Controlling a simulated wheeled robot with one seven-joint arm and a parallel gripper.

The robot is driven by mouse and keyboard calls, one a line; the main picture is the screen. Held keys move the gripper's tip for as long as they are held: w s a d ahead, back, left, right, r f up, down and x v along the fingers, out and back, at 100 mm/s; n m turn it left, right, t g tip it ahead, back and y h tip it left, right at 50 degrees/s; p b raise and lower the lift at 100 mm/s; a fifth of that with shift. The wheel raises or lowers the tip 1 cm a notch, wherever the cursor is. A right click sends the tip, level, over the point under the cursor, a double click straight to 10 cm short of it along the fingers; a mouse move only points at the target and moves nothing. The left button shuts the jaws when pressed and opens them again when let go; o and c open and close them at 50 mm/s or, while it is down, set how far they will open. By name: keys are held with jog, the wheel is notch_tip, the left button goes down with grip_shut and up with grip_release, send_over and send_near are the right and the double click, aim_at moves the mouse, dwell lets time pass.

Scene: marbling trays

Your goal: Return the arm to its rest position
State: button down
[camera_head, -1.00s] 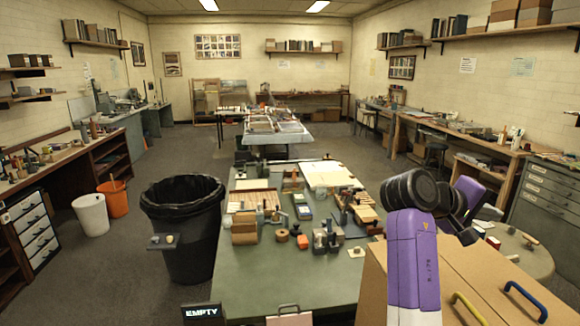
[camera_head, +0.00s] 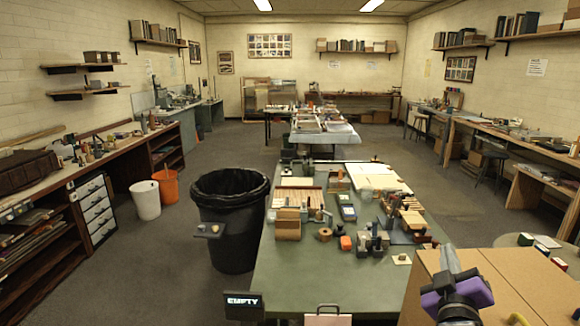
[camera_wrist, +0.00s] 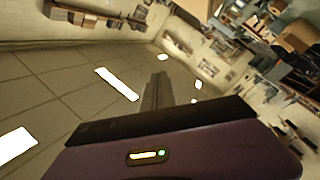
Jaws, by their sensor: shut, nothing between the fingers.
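My gripper (camera_wrist: 157,88) shows in the wrist view as grey fingers held together beyond the dark and purple wrist housing. Nothing is between them. The wrist view is tilted and takes in ceiling panels, lights and wall shelves, so the gripper points upward, clear of any surface.
A green worktable (camera_head: 290,285) carries blocks, small tools and trays. A black bin (camera_head: 225,235) stands to its left, with a white bucket (camera_head: 145,200) and an orange bucket (camera_head: 166,185) farther left. A round table (camera_head: 560,250) is at the right.

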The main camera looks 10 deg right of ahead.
jog(key=s+a+f+t+y+b, duration=0.1)
jog(key=s+a+f+t+y, duration=0.1)
jog(key=s+a+f+y, duration=0.4)
jog(key=s+a+f+t+y, duration=0.15)
jog(key=s+a+f, duration=0.25)
jog(key=s+a, duration=0.5)
jog(key=s+a+f+g+y, duration=0.1)
jog(key=s+a+f, duration=0.1)
jog(key=s, duration=0.5)
jog(key=s+a+f+m+g+y+b, duration=0.1)
jog(key=s+a+f, duration=0.2)
jog(key=s, duration=0.5)
jog(key=s+a+f+g+y+b, duration=0.1)
jog(key=s+a, duration=0.3)
jog(key=s, duration=0.4)
jog(key=shift+a+f+m+g+y, duration=0.4)
jog(key=shift+f+g, duration=0.15)
jog(key=shift+f, duration=0.35)
